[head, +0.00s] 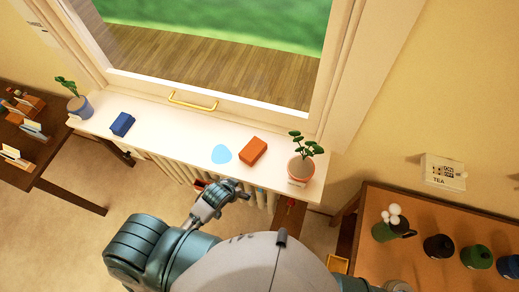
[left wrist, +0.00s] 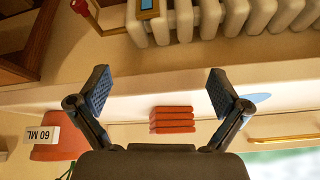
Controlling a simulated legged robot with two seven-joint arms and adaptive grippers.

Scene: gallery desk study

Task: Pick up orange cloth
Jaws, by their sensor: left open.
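The orange cloth (head: 253,150) lies as a folded, layered block on the white windowsill (head: 180,135), right of a light blue patch (head: 222,154). My left gripper (head: 232,188) is in front of the sill's front edge, short of the cloth. In the left wrist view, which is upside down, the open jaws (left wrist: 160,90) are empty. The orange cloth (left wrist: 172,119) shows beyond them, between the two fingers and apart from both. My right gripper is not in view.
A folded blue cloth (head: 122,123) and a potted plant (head: 79,104) are on the sill's left. Another potted plant (head: 301,166) stands close right of the orange cloth. A radiator (head: 180,175) is under the sill. A table with dark pots (head: 439,247) is at right.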

